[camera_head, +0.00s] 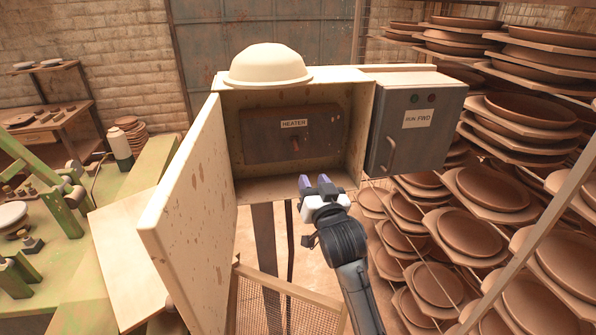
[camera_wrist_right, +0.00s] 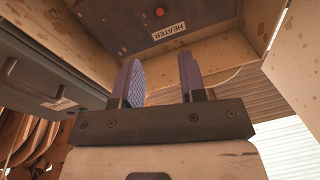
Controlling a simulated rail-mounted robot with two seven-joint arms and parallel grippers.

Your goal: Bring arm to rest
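My right gripper (camera_head: 316,183) is in front of the lower edge of an open cream electrical box (camera_head: 368,110), below its heater panel (camera_head: 265,137). Its two purple fingers stand apart with nothing between them; the gap also shows in the right wrist view (camera_wrist_right: 166,80). The heater panel, with its "HEATER" label and a small knob (camera_head: 295,144), is beyond the fingertips and apart from them. In the right wrist view the label (camera_wrist_right: 170,29) is upside down near the top. My left gripper is not in view.
The box door (camera_head: 190,215) hangs open toward me on the left. A grey "RUN FWD" box (camera_head: 415,125) with a handle adjoins on the right. Racks of brown plates (camera_head: 490,187) fill the right side. A green machine table (camera_head: 60,240) stands left. A cream bowl (camera_head: 268,65) sits on top.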

